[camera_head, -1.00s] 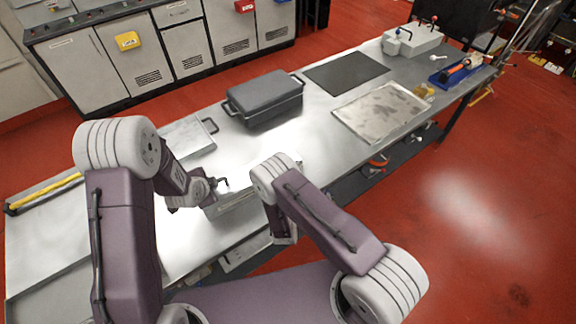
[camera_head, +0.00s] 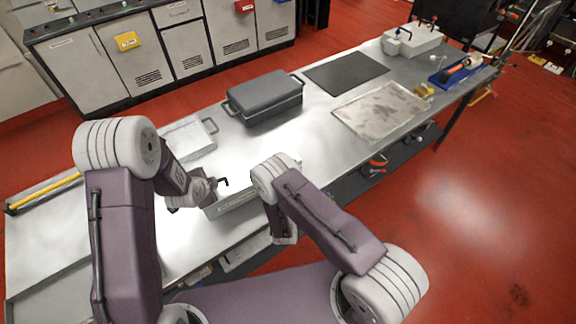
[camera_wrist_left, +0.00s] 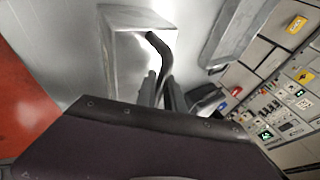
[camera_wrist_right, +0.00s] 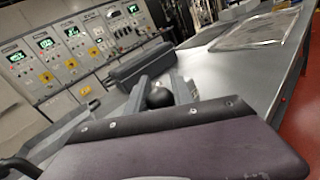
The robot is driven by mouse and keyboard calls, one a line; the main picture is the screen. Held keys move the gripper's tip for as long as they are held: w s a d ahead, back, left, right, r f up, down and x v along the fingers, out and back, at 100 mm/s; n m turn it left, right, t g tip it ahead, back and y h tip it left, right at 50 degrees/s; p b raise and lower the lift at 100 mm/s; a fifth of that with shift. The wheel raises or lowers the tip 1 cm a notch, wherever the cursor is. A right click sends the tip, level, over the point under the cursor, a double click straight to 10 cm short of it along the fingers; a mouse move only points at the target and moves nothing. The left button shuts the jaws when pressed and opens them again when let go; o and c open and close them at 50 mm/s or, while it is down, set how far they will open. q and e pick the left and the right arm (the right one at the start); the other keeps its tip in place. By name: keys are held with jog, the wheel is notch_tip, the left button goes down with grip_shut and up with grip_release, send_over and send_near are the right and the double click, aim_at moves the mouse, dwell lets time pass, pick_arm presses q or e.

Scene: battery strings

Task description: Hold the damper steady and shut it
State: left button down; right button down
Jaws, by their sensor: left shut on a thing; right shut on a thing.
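The damper is a pale metal box (camera_head: 232,205) on the near edge of the bench, partly hidden behind my arms in the head view. It also shows in the left wrist view (camera_wrist_left: 125,35). A black bent handle (camera_wrist_left: 160,48) stands up from it. My left gripper (camera_wrist_left: 163,85) is shut on this handle; in the head view the handle's tip (camera_head: 223,182) shows beside the wrist. My right gripper (camera_wrist_right: 160,92) is shut on a dark round knob (camera_wrist_right: 160,98), with a finger on each side. What the knob joins is hidden behind my wrist.
A dark lidded case (camera_head: 264,98), a shallow metal tray (camera_head: 186,140), a black mat (camera_head: 346,71) and a stained metal plate (camera_head: 380,112) lie farther along the bench (camera_head: 318,128). A grey box with knobbed levers (camera_head: 412,42) stands at the far end. Cabinets line the back.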

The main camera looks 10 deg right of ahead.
dwell(0.9)
jog(key=shift+w+d+n+y, duration=0.1)
jog(key=shift+d+n+y, duration=0.2)
jog(key=shift+n+y, duration=0.55)
jog(key=c, duration=1.1)
grip_release()
notch_tip(320, 180, up, 10)
